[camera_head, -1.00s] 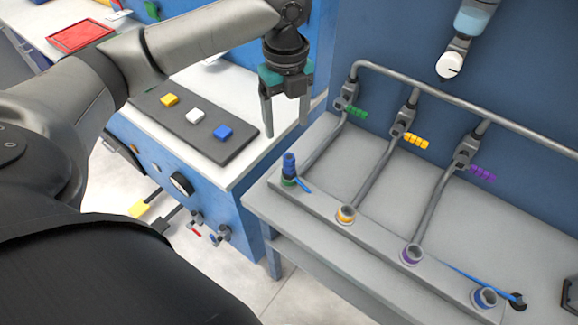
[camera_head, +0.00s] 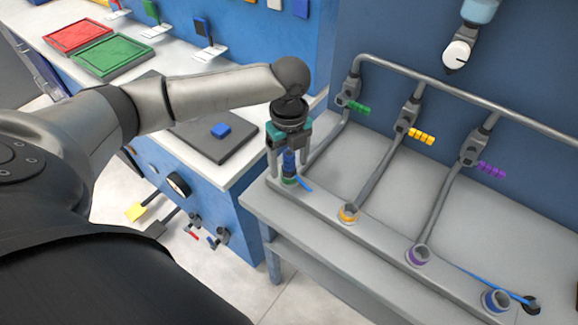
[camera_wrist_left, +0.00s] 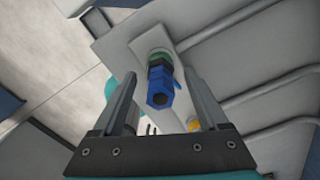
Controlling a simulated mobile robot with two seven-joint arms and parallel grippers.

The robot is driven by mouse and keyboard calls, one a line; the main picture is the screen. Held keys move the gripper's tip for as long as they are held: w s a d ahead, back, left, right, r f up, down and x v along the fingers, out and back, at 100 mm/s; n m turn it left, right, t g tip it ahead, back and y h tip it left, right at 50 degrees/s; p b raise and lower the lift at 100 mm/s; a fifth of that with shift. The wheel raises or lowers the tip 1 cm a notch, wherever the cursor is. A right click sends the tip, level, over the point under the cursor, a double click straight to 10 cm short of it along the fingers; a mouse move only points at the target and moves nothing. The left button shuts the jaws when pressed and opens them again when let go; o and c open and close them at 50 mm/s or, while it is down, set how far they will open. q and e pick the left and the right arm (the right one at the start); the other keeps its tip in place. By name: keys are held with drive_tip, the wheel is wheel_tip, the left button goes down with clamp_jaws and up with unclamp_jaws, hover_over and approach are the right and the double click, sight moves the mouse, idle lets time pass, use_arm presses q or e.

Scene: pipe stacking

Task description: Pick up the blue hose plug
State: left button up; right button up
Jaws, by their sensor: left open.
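The blue hose plug (camera_head: 289,160) stands upright in the green-ringed socket (camera_head: 289,181) at the left end of the grey pipe bench. My left gripper (camera_head: 289,170) points down over the plug, with one finger on each side of it. In the left wrist view the blue plug (camera_wrist_left: 160,88) lies between the two open fingers (camera_wrist_left: 160,92), with visible gaps beside it. The green ring (camera_wrist_left: 160,58) shows beyond the plug. My right gripper is not in view.
Sockets with yellow (camera_head: 348,212), purple (camera_head: 418,254) and blue (camera_head: 496,300) rings line the bench front. Grey pipes with green (camera_head: 356,107), yellow (camera_head: 420,136) and purple (camera_head: 492,169) handles rise behind. A white worktop with a dark button board (camera_head: 228,148) stands to the left.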

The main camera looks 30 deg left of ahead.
use_arm(q)
drive_tip(key=shift+f, duration=0.3)
clamp_jaws()
idle(0.4)
idle(0.8)
